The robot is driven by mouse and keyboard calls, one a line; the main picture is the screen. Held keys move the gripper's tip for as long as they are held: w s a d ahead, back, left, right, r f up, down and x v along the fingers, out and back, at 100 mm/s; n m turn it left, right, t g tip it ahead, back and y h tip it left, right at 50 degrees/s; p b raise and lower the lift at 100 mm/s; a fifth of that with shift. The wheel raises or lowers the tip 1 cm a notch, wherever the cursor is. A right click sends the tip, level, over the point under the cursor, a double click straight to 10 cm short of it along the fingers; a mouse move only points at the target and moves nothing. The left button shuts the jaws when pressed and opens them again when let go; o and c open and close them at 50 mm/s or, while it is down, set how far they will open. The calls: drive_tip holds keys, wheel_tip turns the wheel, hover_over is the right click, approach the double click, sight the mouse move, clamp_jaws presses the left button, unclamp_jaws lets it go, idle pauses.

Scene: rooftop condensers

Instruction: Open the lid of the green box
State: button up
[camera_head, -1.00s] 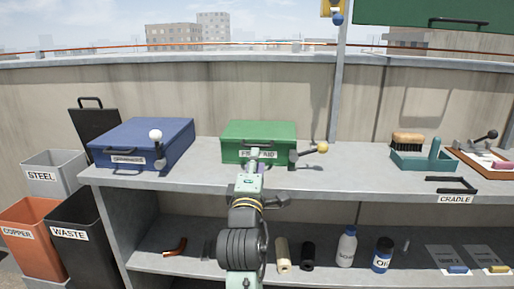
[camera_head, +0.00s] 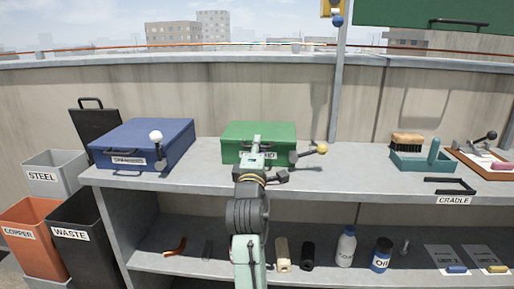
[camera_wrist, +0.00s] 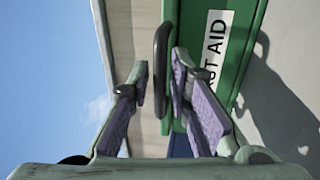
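The green box (camera_head: 281,131) stands on the grey bench with its lid down. Its front carries a white label, partly hidden by my arm; in the wrist view the label (camera_wrist: 213,52) ends in "ST AID". A lever with a yellow knob (camera_head: 322,148) sticks out at the box's right front. My gripper (camera_head: 256,143) is at the front of the box. In the wrist view my gripper (camera_wrist: 160,82) is open, its purple-padded fingers apart on either side of the box's dark handle (camera_wrist: 161,62). I cannot tell whether either finger touches the handle.
A blue box (camera_head: 150,135) with a white-knobbed lever stands to the left. A brush in a teal holder (camera_head: 410,162) and a black cradle (camera_head: 450,187) are at the right. The bench between the green box and the holder is clear. Bottles stand on the lower shelf.

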clamp_jaws()
idle(0.3)
drive_tip(key=shift+r, duration=0.1)
